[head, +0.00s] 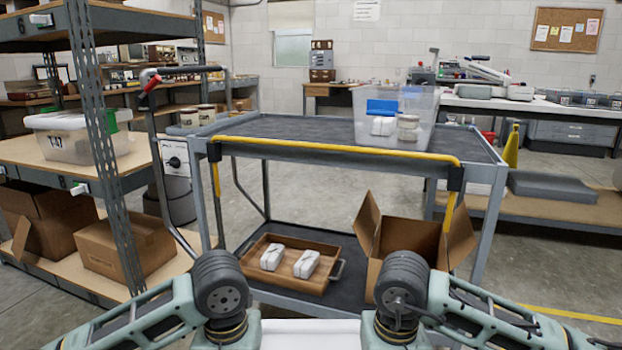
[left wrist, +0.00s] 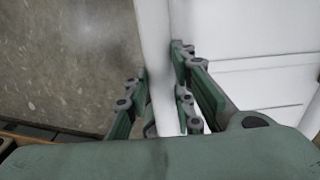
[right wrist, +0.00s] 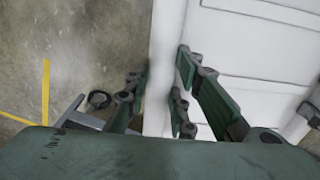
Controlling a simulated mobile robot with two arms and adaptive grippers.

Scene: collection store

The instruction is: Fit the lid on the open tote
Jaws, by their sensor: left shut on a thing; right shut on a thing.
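The open tote (head: 345,118) is a clear plastic box on the cart's top, toward the right. It stands upright with no lid on it. A blue item (head: 382,107), a white bundle (head: 383,126) and a jar (head: 408,128) show inside. The white lid (head: 312,336) shows only partly at the bottom of the head view, between my arms, on the near side of the cart. My left gripper (left wrist: 160,75) is shut on the lid's rim (left wrist: 255,35). My right gripper (right wrist: 160,78) is shut on the same lid (right wrist: 255,40). The head view hides both fingertips.
The grey cart (head: 290,128) has a yellow rail (head: 335,147) along its near edge. Its lower shelf holds a wooden tray (head: 265,279) and an open cardboard box (head: 408,240). The cart's top left of the tote is clear. Metal shelving (head: 105,150) stands at left.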

